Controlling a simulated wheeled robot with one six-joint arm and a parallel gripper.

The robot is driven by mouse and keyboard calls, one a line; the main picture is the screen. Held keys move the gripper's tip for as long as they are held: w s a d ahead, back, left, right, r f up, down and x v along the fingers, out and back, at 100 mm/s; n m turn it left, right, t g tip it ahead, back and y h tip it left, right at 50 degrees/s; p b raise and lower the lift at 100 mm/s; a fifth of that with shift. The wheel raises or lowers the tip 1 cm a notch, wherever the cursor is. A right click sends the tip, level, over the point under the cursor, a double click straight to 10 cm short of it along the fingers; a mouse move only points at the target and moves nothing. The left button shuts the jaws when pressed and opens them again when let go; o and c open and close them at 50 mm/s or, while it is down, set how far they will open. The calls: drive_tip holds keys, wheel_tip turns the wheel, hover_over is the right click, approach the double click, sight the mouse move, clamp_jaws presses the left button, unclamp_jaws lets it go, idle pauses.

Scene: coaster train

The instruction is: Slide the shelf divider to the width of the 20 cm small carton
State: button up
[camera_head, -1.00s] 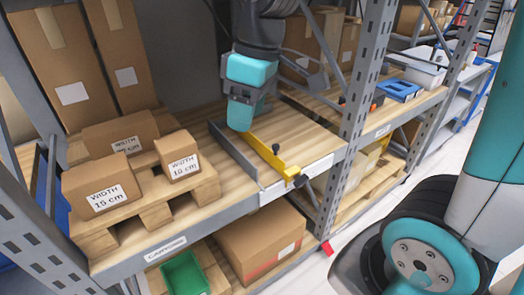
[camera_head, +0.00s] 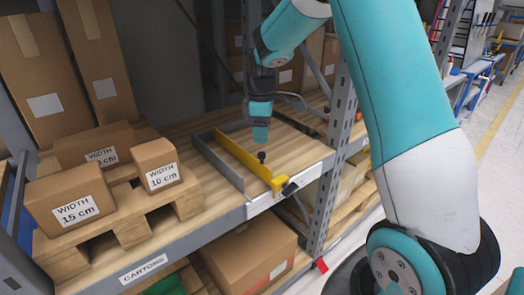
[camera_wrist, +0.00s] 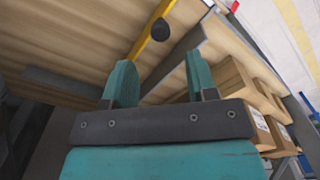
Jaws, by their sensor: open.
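The yellow divider (camera_head: 236,154) stands upright on the wooden shelf, with a black knob (camera_head: 262,157) beside it and a dark clamp at its front end. A grey upright plate (camera_head: 216,163) stands a short gap to its left. The divider also shows in the wrist view (camera_wrist: 146,38), with the knob (camera_wrist: 160,29) ahead of the fingers. My gripper (camera_head: 260,138) is open and empty, apart from the divider, above and behind the knob. A carton (camera_head: 118,139) at the back of the pallet has a partly hidden label ending in "0 cm".
Cartons labelled 15 cm (camera_head: 68,197) and 10 cm (camera_head: 156,165) sit on a wooden pallet (camera_head: 133,229) at left. A rack post (camera_head: 335,150) stands right of the divider. Bare shelf lies between divider and post.

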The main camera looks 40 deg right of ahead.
sight(262, 153)
wheel_tip(262, 153, down, 7)
idle(0.3)
clamp_jaws()
